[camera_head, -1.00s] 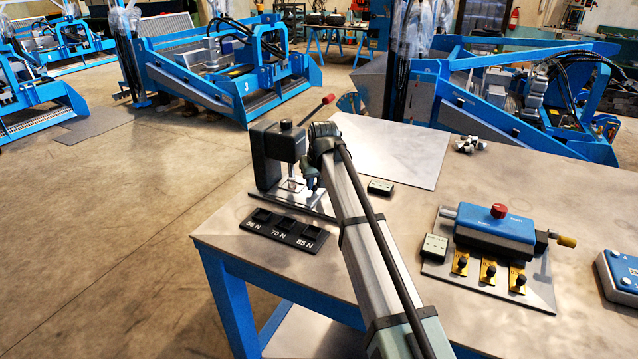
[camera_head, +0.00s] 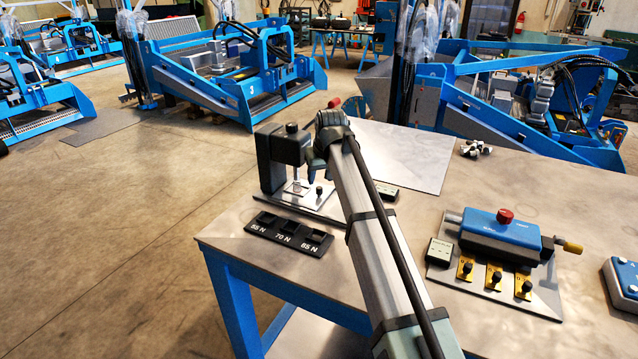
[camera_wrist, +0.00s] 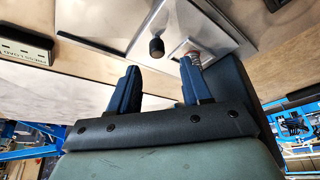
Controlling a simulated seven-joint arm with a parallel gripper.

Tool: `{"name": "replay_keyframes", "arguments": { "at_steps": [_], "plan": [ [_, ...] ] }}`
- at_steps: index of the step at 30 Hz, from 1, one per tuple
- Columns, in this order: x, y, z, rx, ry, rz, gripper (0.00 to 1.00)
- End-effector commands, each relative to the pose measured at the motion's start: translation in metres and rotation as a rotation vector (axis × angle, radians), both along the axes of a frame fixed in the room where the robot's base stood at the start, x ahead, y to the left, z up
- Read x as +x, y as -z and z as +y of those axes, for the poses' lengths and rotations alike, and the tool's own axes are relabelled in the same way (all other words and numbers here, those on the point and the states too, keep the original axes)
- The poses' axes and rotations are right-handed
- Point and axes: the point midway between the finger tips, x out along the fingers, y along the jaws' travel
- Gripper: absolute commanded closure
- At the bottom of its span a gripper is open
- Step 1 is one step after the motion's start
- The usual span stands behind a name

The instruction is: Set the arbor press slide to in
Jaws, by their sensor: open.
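The dark arbor press (camera_head: 272,160) stands at the table's left corner, its red-tipped lever (camera_head: 335,102) partly hidden behind my wrist. Its slide shows as a pale plate low under the head, with a black knob (camera_head: 319,190) at its right. In the wrist view the knob (camera_wrist: 157,47) stands upright just beyond my fingertips, and the slide plate (camera_wrist: 212,40) lies beside it under a ribbed metal post (camera_wrist: 193,60). My gripper (camera_wrist: 158,72) is open and empty, its two fingers apart and not around the knob. In the head view my wrist and arm hide part of the press base.
A black tray marked 55 N, 70 N and 85 N (camera_head: 289,236) lies in front of the press. A small labelled box (camera_head: 386,194) sits right of my arm. A blue fixture (camera_head: 500,235) stands farther right. The table's left edge is close to the press.

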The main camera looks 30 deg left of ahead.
Motion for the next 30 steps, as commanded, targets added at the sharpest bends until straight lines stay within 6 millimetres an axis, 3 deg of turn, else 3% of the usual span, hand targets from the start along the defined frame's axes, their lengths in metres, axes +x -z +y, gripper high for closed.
{"name": "replay_keyframes", "arguments": {
  "at_steps": [6, 12, 19, 30],
  "plan": [
    [-0.012, -0.041, -0.012, 0.001, 0.0, -0.001, 0.52],
    [-0.019, -0.066, -0.019, 0.002, 0.0, -0.001, 0.52],
    [-0.023, -0.08, -0.023, 0.001, 0.0, 0.001, 0.52],
    [-0.024, -0.081, -0.023, 0.001, 0.0, 0.001, 0.52]
  ]
}}
